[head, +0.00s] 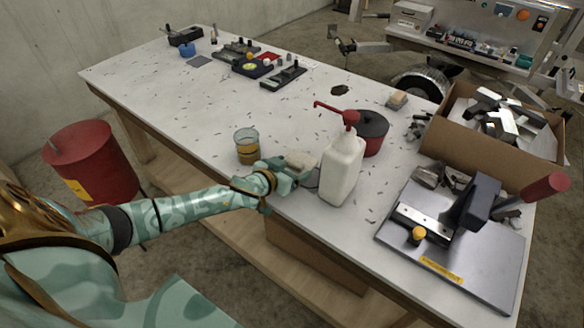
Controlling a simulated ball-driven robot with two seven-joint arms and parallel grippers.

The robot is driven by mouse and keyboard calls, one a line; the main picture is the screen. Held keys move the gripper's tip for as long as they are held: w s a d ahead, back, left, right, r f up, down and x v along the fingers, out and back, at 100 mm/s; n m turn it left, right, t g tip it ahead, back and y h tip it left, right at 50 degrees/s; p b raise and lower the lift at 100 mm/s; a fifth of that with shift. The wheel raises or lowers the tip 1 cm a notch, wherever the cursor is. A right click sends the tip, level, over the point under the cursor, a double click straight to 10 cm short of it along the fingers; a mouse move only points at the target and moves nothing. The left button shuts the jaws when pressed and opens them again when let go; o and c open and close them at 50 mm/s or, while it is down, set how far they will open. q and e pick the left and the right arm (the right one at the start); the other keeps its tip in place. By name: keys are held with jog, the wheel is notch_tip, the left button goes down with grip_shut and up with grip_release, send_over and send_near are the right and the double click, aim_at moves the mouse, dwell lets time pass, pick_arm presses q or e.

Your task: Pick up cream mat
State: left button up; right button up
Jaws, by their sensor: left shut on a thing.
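The cream mat (302,160) is a small pale piece near the front edge of the white worktable, between the glass of amber liquid and the white pump bottle. My left arm reaches in from the left, and my left gripper (297,174) is at the mat, shut on it. The gripper's fingers hide part of the mat's near side. I cannot tell whether the mat is clear of the tabletop. My right gripper is not in view.
The glass (247,146) stands just left of the gripper. The white bottle (342,167) with a red pump stands close on its right. A dark red round tin (371,132), a cardboard box (491,120) and a lever press (450,245) fill the right side. The table's middle is mostly clear.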

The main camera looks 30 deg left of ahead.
aim_at(289, 159)
pick_arm(q)
jog(key=shift+r, duration=0.55)
jog(key=r+p, duration=0.2)
jog(key=r, duration=0.1)
jog(key=shift+s, duration=0.2)
jog(key=s+r+p, duration=0.1)
jog(key=r, duration=0.1)
jog(key=s+a+r+p, duration=0.1)
jog(key=s+r, duration=0.1)
jog(key=shift+s, duration=0.15)
jog(key=shift+s+a+r+y+p, duration=0.5)
jog(key=shift+s+a+r+p, duration=1.25)
jog(key=shift+s, duration=3.55)
jog(key=w+d+r+b, duration=0.2)
jog(key=d+r+b, duration=0.1)
jog(key=d+r, duration=1.1)
jog(key=d, duration=0.3)
jog(key=shift+w+d+r+n, duration=0.15)
jog(key=shift+r+n, duration=0.05)
jog(key=shift+n, duration=0.2)
